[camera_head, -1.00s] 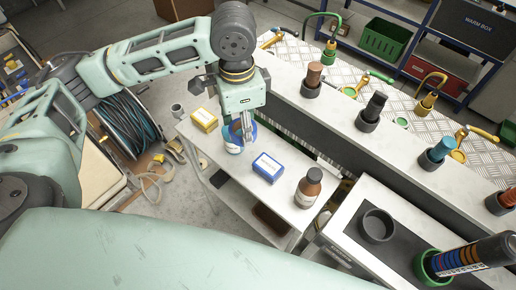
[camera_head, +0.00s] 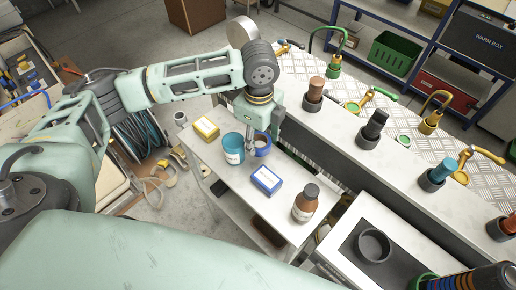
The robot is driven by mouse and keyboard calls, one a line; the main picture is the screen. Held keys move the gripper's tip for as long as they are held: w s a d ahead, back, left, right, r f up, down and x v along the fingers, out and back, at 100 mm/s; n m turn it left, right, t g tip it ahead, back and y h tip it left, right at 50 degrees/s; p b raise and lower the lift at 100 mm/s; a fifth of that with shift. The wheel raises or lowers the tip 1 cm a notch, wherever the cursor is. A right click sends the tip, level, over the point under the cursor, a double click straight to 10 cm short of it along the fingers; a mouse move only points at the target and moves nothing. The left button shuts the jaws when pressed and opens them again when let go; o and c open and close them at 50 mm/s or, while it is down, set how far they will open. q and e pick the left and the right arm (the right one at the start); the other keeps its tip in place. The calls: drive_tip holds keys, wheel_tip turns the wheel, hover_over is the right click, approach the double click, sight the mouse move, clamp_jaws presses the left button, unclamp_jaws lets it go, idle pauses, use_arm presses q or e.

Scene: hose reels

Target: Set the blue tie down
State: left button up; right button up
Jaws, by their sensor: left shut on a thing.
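The blue tie (camera_head: 263,150) looks like a blue ring or band with a pale inside. My left gripper (camera_head: 251,147) points down over the small white table and is shut on the tie's near left side. The tie is just right of a teal tin (camera_head: 233,149) with a white label. The fingers partly cover the tie, and I cannot tell whether it touches the tabletop. My right gripper is not in view.
The white table (camera_head: 228,177) also bears a yellow box (camera_head: 206,129), a blue box (camera_head: 267,180) and a brown bottle (camera_head: 306,202). Behind it runs a ledge with several upright handles in dark holders. A hose reel (camera_head: 138,136) stands at left.

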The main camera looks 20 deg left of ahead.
sight(259, 150)
use_arm(q)
drive_tip(key=shift+f+p, duration=0.3)
drive_tip(key=shift+f, duration=2.25)
drive_tip(key=shift+f, duration=0.15)
drive_tip(key=o, duration=1.3)
drive_tip(key=shift+c, duration=0.2)
